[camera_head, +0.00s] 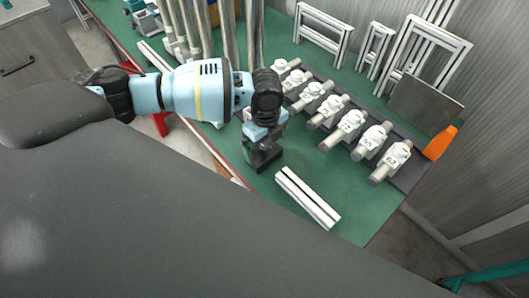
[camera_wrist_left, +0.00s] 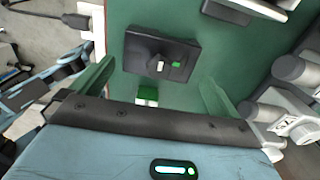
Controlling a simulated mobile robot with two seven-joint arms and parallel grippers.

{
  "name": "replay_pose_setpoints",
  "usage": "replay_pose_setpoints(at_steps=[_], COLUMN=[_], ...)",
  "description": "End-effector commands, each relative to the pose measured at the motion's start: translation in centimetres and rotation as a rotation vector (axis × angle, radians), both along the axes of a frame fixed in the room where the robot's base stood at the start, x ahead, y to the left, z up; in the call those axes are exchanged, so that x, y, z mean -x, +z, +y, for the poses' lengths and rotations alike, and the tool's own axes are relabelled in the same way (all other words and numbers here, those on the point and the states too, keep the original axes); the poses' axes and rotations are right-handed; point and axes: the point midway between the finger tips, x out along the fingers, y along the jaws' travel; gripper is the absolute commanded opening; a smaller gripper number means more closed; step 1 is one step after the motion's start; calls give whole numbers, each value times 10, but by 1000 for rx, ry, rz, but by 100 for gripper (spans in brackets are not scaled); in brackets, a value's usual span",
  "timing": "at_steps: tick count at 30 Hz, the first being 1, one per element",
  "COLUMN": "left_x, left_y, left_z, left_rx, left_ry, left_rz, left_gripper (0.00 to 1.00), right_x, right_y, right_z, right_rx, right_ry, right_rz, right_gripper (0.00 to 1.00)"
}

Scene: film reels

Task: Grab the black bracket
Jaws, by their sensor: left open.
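The black bracket (camera_wrist_left: 160,52) lies on the green tabletop in the left wrist view, with a small white piece and a green piece on it. It also shows in the head view (camera_head: 263,158), directly below my left gripper and partly hidden by it. My left gripper (camera_wrist_left: 156,92) is open, with its two green fingers spread apart and pointing toward the bracket. The bracket is ahead of the fingertips, and nothing is held between them. In the head view my left gripper (camera_head: 265,134) points down at the bracket. My right gripper is in neither view.
White metal profiles (camera_head: 308,197) lie just right of the bracket, near the table's front edge. A row of numbered white-and-grey clamp parts (camera_head: 347,126) stands on a dark strip behind. Metal frames (camera_head: 324,34) lean farther back, and an orange object (camera_head: 440,142) is at right.

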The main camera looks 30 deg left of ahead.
Motion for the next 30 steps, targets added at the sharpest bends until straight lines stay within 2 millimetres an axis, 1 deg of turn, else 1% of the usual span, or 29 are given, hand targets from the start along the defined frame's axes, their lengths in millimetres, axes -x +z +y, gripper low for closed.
replay_pose_setpoints(at_steps=[1, 3, 6, 9, 16, 25, 30], left_x=[1, 2, 2, 2, 2, 2, 1], left_y=[-9, -19, -30, -35, -36, -35, -35], left_z=[0, 0, 0, 1, 0, 0, 0], left_rx=[0, 0, 0, -1, 0, 0, 1], left_ry=[0, 0, 0, 0, 0, 0, 0], left_rz=[3, 3, 2, 2, 1, 0, -1], left_gripper=[100, 100, 100, 100, 100, 61, 60], right_x=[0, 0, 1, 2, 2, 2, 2], right_y=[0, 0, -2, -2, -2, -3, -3], right_z=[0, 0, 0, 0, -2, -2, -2], right_rx=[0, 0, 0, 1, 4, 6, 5], right_ry=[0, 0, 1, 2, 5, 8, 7], right_rz=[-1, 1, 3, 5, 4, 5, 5], right_gripper=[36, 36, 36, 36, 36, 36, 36])
